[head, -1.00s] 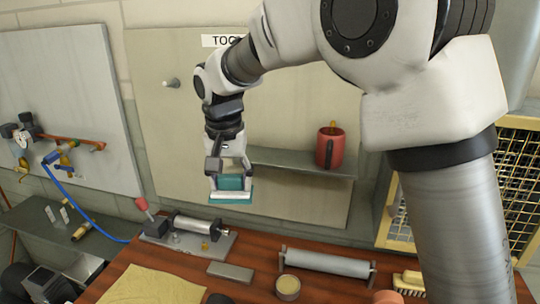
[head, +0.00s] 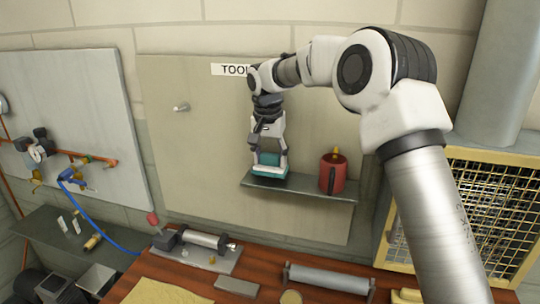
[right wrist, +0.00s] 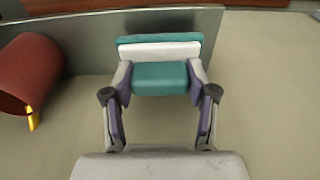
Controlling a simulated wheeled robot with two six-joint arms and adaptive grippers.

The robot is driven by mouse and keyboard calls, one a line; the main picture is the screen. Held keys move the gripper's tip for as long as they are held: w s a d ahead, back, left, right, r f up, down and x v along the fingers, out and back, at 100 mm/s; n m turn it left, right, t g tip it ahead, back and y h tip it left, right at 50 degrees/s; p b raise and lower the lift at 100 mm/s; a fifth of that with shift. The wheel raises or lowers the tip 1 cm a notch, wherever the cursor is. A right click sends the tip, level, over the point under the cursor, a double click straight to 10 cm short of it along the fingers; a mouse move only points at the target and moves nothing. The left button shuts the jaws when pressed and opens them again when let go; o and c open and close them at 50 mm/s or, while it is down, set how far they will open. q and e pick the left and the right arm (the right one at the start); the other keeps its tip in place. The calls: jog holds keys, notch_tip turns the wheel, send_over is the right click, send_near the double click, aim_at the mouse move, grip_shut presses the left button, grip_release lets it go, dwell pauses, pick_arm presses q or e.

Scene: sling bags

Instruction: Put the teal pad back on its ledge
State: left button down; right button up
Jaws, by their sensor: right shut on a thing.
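The teal pad (head: 269,173) has a teal grip block on top and a pale layer above a teal bottom layer. My right gripper (head: 269,162) is shut on its block, pointing down. The pad is at the left end of the grey wall ledge (head: 315,191); I cannot tell if it touches the surface. In the right wrist view the pad (right wrist: 160,78) sits between the two fingers, overlapping the ledge (right wrist: 90,55). My left gripper is not in view.
A white peg (head: 181,107) sticks out of the board at upper left. Below are a wooden bench (head: 265,262) and a grey roller (head: 328,279). A yellow mesh cage (head: 480,215) is at right.

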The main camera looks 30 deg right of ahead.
aim_at(268, 168)
jog(key=shift+f, duration=0.85)
jog(key=shift+f, duration=0.1)
jog(key=o, duration=1.1)
notch_tip(268, 168, up, 12)
jog(key=s+a+b, duration=0.1)
jog(key=shift+a, duration=0.15)
